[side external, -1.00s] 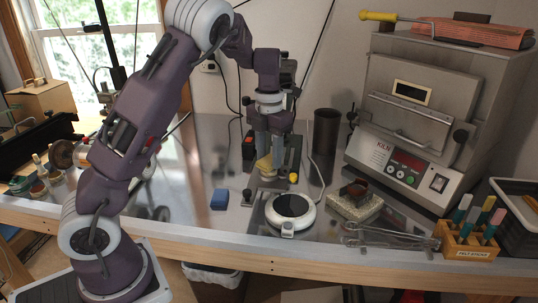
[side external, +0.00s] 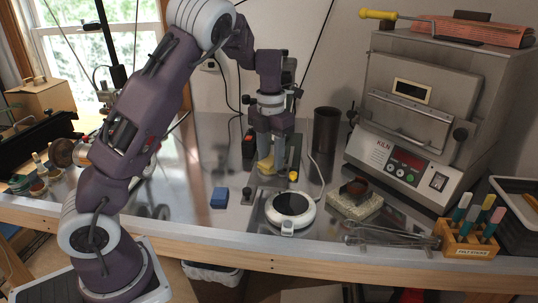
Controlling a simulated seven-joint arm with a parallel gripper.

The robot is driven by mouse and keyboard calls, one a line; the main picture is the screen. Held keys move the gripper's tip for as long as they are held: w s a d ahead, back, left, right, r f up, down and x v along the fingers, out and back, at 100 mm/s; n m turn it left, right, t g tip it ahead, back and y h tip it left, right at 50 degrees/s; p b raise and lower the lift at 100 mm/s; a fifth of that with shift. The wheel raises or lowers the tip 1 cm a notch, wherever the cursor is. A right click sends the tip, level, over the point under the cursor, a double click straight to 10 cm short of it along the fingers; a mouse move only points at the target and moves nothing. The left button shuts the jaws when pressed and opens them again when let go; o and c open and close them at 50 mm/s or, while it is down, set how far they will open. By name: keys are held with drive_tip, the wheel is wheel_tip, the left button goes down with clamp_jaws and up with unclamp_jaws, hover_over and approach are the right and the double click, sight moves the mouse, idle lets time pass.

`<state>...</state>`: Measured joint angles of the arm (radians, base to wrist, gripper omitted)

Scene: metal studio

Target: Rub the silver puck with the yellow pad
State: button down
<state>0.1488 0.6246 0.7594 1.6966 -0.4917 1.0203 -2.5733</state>
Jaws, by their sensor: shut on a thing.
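My gripper (side external: 271,148) points down over the metal bench, behind the white round device. It is shut on the yellow pad (side external: 265,166), which shows low between the fingers, partly covered by them. I cannot tell whether the pad touches anything beneath it. I cannot make out the silver puck for certain; it may be hidden by the gripper and pad or too small to tell from the shiny bench.
A white round device with a dark top (side external: 291,206) stands in front of my gripper. A blue block (side external: 219,198) lies to its left. A dark cylinder (side external: 326,130), a kiln (side external: 408,130), tongs (side external: 385,233) and a wooden holder of sticks (side external: 465,240) stand right.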

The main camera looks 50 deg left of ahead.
drive_tip(key=shift+d, duration=0.2)
drive_tip(key=shift+s+a, duration=0.15)
drive_tip(key=shift+a, duration=0.75)
drive_tip(key=shift+d, duration=0.9)
idle(3.0)
wheel_tip(320, 180, up, 9)
idle(0.6)
idle(0.3)
